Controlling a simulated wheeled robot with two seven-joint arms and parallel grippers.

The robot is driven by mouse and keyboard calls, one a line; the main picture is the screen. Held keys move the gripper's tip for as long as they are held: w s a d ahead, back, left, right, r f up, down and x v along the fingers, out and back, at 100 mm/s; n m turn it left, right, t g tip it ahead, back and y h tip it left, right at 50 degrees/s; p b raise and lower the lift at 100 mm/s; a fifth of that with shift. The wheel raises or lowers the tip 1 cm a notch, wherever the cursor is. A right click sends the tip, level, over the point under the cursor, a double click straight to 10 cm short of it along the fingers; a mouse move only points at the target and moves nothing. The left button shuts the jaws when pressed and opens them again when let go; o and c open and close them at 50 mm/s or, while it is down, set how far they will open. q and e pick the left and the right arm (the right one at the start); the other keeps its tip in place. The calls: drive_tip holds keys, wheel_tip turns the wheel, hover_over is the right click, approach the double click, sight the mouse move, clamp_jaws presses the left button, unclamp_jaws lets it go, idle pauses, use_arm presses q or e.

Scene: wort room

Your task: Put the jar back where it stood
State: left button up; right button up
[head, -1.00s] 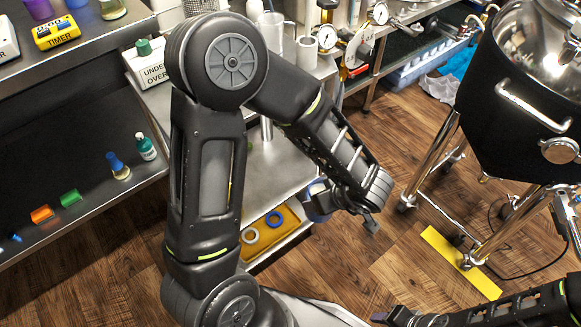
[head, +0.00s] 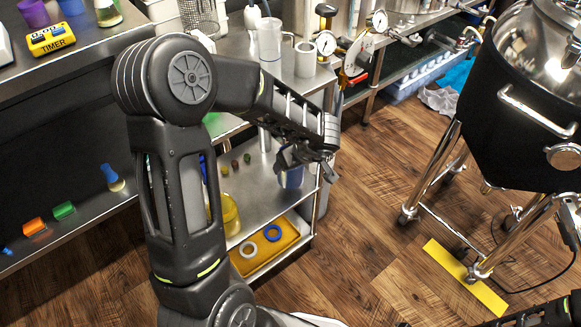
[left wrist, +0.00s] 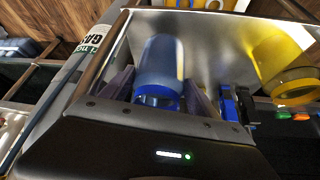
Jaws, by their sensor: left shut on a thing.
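The jar (head: 291,178) is a translucent, bluish vessel with a blue end. My left gripper (head: 300,158) is shut on it at the right part of the steel cart's lower shelf (head: 262,190). In the left wrist view the jar (left wrist: 162,62) sits between the two fingers, its blue end toward the wrist, with the bare metal shelf behind it. My gripper covers part of the jar in the head view, and I cannot tell whether it touches the shelf.
A cart post (head: 314,215) stands close right. A dark kettle (head: 520,110) stands right; floor between is clear.

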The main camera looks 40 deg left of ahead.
use_arm(q)
drive_tip(key=shift+w+a, duration=0.2)
drive_tip(key=shift+a, duration=0.1)
drive_tip(key=f+b, duration=0.3)
drive_tip(key=shift+w+a+f, duration=0.2)
drive_tip(key=shift+a+f, duration=0.15)
drive_tip(key=shift+r, duration=0.1)
drive_tip(key=o, duration=1.8)
drive_tip(key=shift+c, duration=0.2)
